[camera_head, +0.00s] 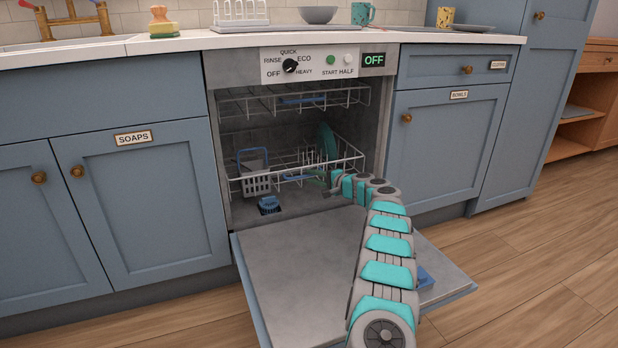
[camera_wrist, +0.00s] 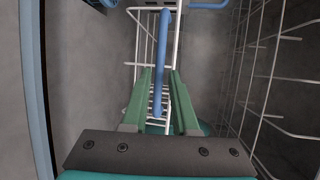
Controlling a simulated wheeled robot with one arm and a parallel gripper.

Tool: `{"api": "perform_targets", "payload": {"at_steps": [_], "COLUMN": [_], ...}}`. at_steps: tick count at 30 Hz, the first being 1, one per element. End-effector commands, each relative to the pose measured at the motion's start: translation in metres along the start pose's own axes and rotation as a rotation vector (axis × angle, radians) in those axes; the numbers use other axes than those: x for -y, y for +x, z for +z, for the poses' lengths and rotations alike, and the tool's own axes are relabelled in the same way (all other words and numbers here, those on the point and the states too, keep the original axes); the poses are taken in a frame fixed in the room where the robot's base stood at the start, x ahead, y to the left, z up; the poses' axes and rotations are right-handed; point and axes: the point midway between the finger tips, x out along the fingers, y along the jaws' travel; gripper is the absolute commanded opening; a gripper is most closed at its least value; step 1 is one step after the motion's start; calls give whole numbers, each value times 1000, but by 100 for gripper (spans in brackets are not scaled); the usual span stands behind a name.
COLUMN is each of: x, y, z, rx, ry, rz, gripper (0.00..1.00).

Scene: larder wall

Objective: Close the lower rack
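The lower rack (camera_head: 350,160) is a white wire rack low in the open dishwasher. A teal plate (camera_head: 327,142) and a grey cutlery basket (camera_head: 256,182) stand in it. A blue bar, its handle (camera_head: 297,178), runs along the front and shows in the wrist view (camera_wrist: 162,50). My gripper (camera_wrist: 161,78) has its green fingers on either side of this bar, with small gaps visible. In the head view my gripper is at the rack's front right, partly hidden by my arm. I cannot tell exactly how far out the rack stands.
The dishwasher door (camera_head: 300,270) lies folded down beneath my arm. A blue piece (camera_head: 425,277) is on it at the right. The upper rack (camera_head: 260,100) sits above the lower one. Blue cupboards flank the opening. Wooden floor (camera_head: 540,240) is clear at the right.

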Motion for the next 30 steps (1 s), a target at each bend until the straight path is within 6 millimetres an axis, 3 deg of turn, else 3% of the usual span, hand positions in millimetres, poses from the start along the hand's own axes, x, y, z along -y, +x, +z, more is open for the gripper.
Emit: {"api": "perform_targets", "payload": {"at_steps": [12,26,30], "x": [0,0,7], "y": [-40,-43,-43], "z": [0,2,18], "rx": [0,3,35], "ry": [2,1,5], "rz": [-1,0,10], "gripper": [27,27,27]}}
